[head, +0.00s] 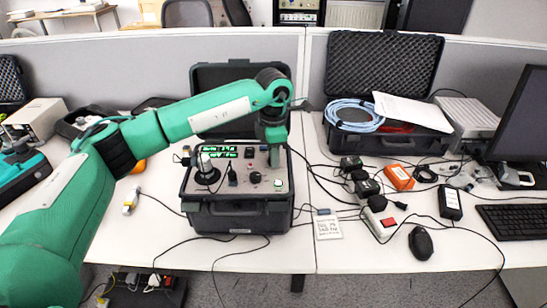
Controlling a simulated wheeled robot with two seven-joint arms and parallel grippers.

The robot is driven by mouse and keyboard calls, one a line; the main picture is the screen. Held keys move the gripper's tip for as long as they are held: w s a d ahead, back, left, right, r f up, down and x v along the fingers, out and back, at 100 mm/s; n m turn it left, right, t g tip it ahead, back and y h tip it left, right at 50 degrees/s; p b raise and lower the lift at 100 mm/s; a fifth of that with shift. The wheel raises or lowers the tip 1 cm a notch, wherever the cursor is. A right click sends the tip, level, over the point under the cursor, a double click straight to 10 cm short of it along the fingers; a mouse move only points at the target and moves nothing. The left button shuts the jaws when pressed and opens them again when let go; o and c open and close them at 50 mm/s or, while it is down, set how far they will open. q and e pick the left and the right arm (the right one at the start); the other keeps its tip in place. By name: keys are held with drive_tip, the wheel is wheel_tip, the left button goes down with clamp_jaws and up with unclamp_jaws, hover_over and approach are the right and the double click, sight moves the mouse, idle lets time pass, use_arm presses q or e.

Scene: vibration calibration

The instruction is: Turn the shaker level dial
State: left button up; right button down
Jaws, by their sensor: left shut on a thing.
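The shaker unit (238,215) is an open black case with a light panel, standing on the white desk. My left arm reaches over from the left, and my left gripper (274,159) points down at the upper right of the panel. It is shut on the shaker level dial, which the fingers hide. The dial's setting cannot be read. A lit green display (219,152) is on the panel's upper left. A round black shaker head (207,174) with a sensor beside it is below it. My right gripper is out of view.
Right of the unit are cables, an orange box (399,177), a power strip (381,224) and a black mouse (421,242). An open black case (384,75) holds blue cable behind them. The unit's raised lid (222,82) stands behind my arm.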

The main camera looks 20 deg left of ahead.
use_arm(q)
drive_tip(key=shift+r+m, duration=0.1)
drive_tip(key=shift+m, duration=0.5)
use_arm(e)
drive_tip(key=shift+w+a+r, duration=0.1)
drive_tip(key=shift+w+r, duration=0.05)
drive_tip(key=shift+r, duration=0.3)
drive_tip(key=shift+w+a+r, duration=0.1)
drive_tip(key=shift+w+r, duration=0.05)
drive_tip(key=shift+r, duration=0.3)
use_arm(q)
drive_tip(key=o, duration=1)
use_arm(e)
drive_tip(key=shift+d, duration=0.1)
use_arm(q)
wheel_tip(320, 180, up, 14)
drive_tip(key=shift+f+b, duration=0.15)
drive_tip(key=shift+b, duration=0.4)
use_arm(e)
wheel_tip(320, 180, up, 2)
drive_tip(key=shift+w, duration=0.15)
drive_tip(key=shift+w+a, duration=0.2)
